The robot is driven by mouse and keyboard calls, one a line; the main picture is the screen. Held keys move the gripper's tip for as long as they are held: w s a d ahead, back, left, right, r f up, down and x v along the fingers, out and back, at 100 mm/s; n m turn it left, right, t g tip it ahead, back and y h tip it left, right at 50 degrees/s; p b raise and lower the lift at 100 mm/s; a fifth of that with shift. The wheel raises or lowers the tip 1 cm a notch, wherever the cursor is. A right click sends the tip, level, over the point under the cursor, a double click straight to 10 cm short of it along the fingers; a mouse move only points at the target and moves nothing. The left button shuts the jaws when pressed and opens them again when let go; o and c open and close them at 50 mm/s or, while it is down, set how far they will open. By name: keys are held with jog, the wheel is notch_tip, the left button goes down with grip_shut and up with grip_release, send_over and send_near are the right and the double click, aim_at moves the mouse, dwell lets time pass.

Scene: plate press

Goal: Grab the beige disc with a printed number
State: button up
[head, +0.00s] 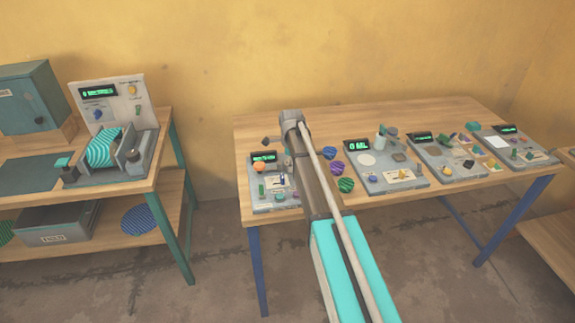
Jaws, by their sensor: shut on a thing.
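My arm reaches over the table, and its wrist end is above the leftmost device. My gripper (288,164) is mostly hidden behind my own arm; only a small grey part shows beside it, close to the device. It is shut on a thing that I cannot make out. I cannot identify a beige disc with a printed number for certain. A pale round patch (367,159) shows on the second device, but I see no number on it.
The wooden table (420,113) carries several grey devices, including the leftmost one (262,196). A separate bench (150,184) at left holds a machine with a teal striped roll (104,148). Floor shows between them.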

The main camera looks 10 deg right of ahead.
jog(key=shift+r, duration=0.2)
notch_tip(320, 180, up, 2)
jog(key=shift+r+p, duration=0.1)
jog(key=shift+p, duration=1.15)
jog(key=s+d+r+p, duration=0.1)
jog(key=s+r+p, duration=0.9)
jog(key=s, duration=0.4)
jog(key=shift+d+r, duration=0.2)
